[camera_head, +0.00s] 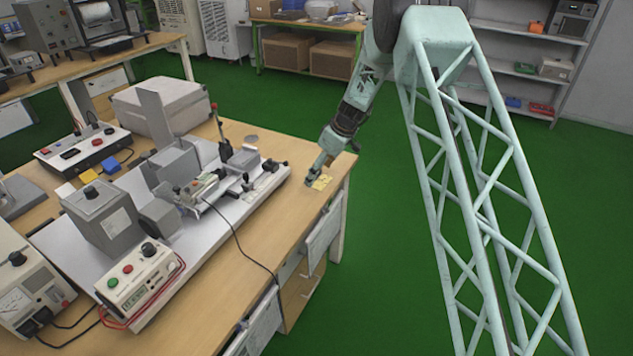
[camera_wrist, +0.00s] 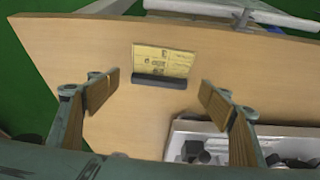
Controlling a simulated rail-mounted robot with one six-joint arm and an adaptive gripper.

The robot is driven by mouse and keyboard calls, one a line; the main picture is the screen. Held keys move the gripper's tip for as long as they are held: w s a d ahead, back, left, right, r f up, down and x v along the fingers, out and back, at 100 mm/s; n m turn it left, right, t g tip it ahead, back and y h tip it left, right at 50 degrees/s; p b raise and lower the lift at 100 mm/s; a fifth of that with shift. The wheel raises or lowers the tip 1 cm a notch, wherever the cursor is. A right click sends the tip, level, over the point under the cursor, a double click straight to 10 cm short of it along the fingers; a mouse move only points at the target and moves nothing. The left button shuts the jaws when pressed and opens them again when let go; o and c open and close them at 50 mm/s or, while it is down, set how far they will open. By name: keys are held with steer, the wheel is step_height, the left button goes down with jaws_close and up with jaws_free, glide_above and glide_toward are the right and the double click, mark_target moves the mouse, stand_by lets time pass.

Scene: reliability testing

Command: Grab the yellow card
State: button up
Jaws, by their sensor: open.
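Nothing is held. In the head view my gripper (camera_head: 315,177) is low over the right part of the bench, and the card (camera_head: 322,182) shows just beside it, partly hidden.
The wooden bench (camera_head: 262,228) has a free strip around the card, close to its right edge. A grey test fixture (camera_head: 210,190) on a light base plate stands to the left. A cable (camera_head: 240,238) runs over the bench front.

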steer(key=shift+x, duration=0.85)
steer(key=shift+c, duration=0.7)
steer(key=c, duration=0.7)
